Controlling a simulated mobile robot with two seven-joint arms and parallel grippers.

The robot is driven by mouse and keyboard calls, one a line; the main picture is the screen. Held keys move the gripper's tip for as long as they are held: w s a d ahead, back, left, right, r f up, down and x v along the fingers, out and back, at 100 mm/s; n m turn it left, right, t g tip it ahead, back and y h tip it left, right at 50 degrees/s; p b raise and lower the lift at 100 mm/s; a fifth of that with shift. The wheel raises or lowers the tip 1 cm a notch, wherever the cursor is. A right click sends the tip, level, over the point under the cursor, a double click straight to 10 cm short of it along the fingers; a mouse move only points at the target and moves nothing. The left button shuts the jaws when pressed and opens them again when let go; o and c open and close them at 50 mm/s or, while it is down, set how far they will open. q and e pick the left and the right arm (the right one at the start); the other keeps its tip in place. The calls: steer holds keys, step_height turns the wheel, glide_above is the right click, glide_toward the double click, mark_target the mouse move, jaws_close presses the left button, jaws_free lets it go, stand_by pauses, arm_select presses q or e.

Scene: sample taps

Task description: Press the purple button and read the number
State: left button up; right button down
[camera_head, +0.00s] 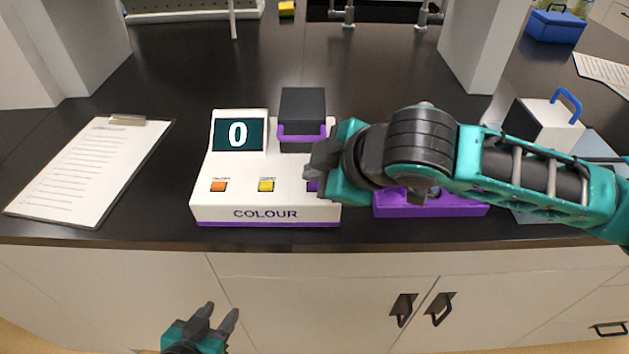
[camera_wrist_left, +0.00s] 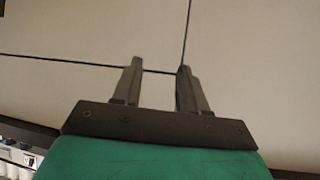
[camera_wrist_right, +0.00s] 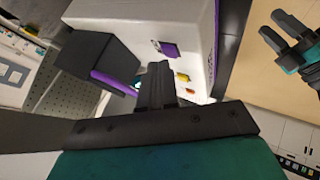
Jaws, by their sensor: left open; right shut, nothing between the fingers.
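The white machine marked COLOUR (camera_head: 265,213) stands at the counter's front, and its dark screen (camera_head: 238,134) reads 0. Its front carries an orange button (camera_head: 218,186), a yellow button (camera_head: 266,185) and a purple button (camera_head: 312,186), which is partly hidden by my right gripper (camera_head: 318,166). The purple button shows clearly in the right wrist view (camera_wrist_right: 169,49), beyond the shut fingertips and apart from them in the picture. My right gripper is shut and empty, above the machine's right side. My left gripper (camera_head: 216,318) is open and empty, in front of the cabinets below the counter.
A dark box with a purple handle (camera_head: 303,104) sits at the machine's back right. A purple tray (camera_head: 450,208) lies to the right, partly under my right arm. A clipboard (camera_head: 90,168) lies left. A white box with a blue handle (camera_head: 540,124) stands right.

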steer(key=shift+f, duration=0.4)
stand_by(0.5)
steer(key=shift+r+p, duration=0.85)
steer(key=shift+p, duration=0.25)
steer(key=shift+r+p, duration=0.65)
steer(key=shift+r, duration=0.85)
step_height(320, 180, up, 2)
steer(key=shift+s+f, duration=0.1)
